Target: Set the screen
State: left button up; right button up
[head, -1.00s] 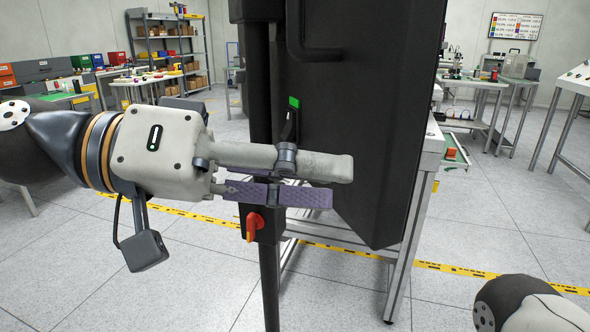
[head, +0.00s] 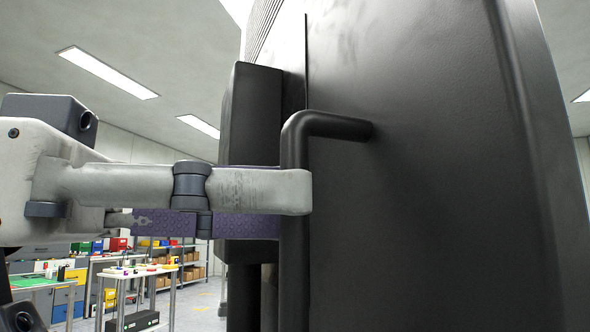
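The screen (head: 430,200) is a large dark panel that fills the middle and right of the head view. A black bar handle (head: 294,275) is fixed to it, bent at the top and running straight down. My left gripper (head: 294,205) comes in level from the left at the handle. Its grey finger crosses in front of the bar, and its purple-padded finger passes toward the bar's far side. The bar seems to stand between the fingers, but I cannot tell whether they press on it. My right gripper is out of view.
A narrower black housing (head: 250,120) stands just behind the handle, close to the fingers. Work tables (head: 135,272) and shelving with bins (head: 190,262) stand far back at lower left. Ceiling lights show above.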

pick_arm(q)
jog(key=shift+w+d, duration=0.25)
jog(key=shift+d, duration=1)
grip_shut()
jog(key=shift+w, duration=0.1)
